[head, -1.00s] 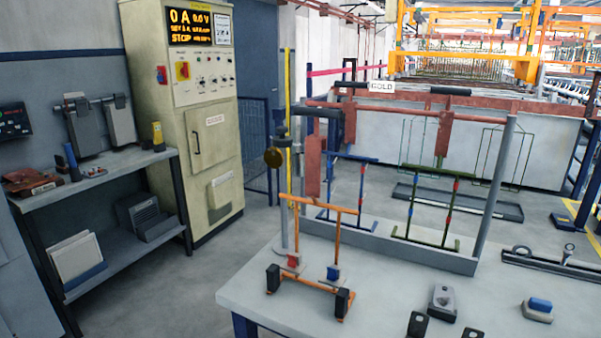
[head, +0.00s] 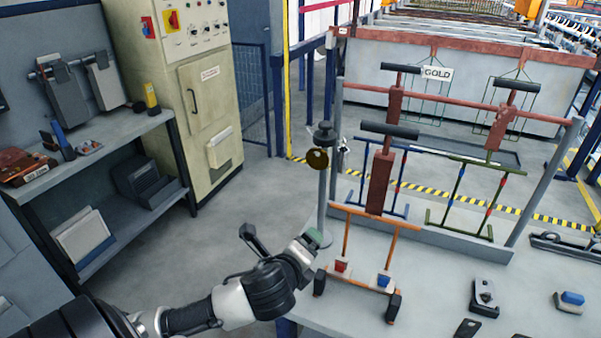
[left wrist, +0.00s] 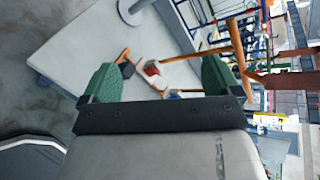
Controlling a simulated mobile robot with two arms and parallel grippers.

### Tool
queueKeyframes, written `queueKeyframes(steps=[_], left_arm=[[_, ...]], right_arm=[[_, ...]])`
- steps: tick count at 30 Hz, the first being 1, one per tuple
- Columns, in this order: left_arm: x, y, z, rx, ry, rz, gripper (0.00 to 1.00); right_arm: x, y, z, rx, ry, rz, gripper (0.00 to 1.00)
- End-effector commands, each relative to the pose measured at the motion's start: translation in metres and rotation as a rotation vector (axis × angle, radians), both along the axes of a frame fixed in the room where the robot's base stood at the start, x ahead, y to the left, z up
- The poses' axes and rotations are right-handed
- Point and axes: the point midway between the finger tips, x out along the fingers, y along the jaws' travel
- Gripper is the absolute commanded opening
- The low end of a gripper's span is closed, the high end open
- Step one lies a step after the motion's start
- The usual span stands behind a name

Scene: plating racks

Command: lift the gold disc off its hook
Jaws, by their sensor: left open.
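The gold disc (head: 317,159) hangs at the top of the grey post (head: 325,195) at the rack's left end, just below the post's dark cap. Its hook is too small to make out. My left gripper (head: 312,242) is below the disc and apart from it, close to the post's lower part and left of the orange frame. In the left wrist view, my left gripper's green fingers (left wrist: 158,82) are spread wide with nothing held between them. The disc does not show there. My right gripper is out of view.
The orange frame (head: 346,240) with red and blue blocks stands on the table's front left, beside my gripper. Behind it, the rack's red bar (head: 450,103) has black-handled hangers. Shelves (head: 100,150) and a control cabinet (head: 200,110) stand left. Floor between them and the table is clear.

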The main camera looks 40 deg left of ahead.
Motion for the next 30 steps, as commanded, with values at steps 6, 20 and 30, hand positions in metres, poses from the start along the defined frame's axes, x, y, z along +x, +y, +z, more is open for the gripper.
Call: queueKeyframes(steps=[6, 20, 30], left_arm=[[0.058, 0.04, 0.088, 0.785, -0.109, -0.248, 0.92], [0.107, 0.062, 0.125, 1.106, -0.115, -0.3, 0.92], [0.162, 0.075, 0.123, 1.104, -0.114, -0.302, 0.92]], right_arm=[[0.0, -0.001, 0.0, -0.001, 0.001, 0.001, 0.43], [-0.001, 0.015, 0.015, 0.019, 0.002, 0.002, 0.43], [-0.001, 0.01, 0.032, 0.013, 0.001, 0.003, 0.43]])
